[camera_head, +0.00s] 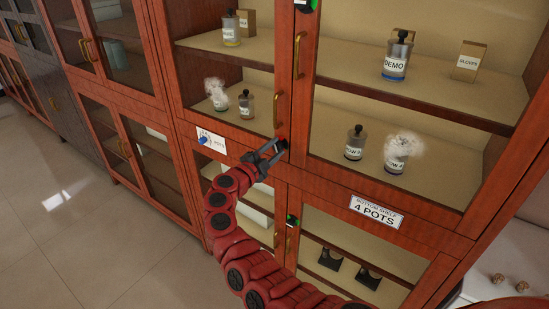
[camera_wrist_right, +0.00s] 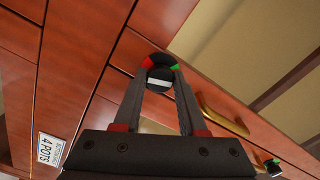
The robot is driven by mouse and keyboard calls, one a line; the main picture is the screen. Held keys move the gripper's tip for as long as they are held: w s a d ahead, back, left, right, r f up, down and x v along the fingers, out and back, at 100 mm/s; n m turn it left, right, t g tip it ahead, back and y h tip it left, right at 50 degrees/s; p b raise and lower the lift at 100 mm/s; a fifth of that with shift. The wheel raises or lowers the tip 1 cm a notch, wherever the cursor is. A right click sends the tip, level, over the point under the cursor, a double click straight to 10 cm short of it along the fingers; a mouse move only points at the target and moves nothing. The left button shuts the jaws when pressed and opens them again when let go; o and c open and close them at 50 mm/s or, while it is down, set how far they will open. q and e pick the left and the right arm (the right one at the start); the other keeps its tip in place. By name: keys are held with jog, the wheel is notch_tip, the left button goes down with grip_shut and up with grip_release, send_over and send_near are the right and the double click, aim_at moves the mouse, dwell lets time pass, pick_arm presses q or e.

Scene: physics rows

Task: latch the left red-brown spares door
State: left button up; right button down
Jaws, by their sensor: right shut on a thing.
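The red-brown cabinet's upper left door (camera_head: 226,97) is glazed and looks closed, with a brass handle (camera_head: 277,109) near its right edge. A round black latch knob (camera_wrist_right: 160,75) with a white bar sits on the red-brown wood, a red mark at its left and a green one at its right. My right gripper (camera_head: 272,152) is at the lower right corner of that door. In the wrist view its fingers (camera_wrist_right: 160,85) are shut on the knob, partly hiding it. I cannot tell which mark the bar points to. My left gripper is not in view.
Another latch with green (camera_head: 292,220) sits below, and one (camera_head: 306,5) at the top. Pots, including a DEMO one (camera_head: 396,62), stand on the shelves behind the doors. A "4 POTS" label (camera_head: 376,211) is on the lower right frame. Tiled floor (camera_head: 90,215) at the left is clear.

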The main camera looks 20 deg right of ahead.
jog(key=shift+m+b, duration=1.65)
jog(key=shift+m, duration=0.25)
jog(key=shift+c, duration=2.3)
grip_release()
jog(key=b+v, duration=0.3)
jog(key=v, duration=1.4)
jog(key=shift+s, duration=0.2)
jog(key=shift+a+f, duration=0.1)
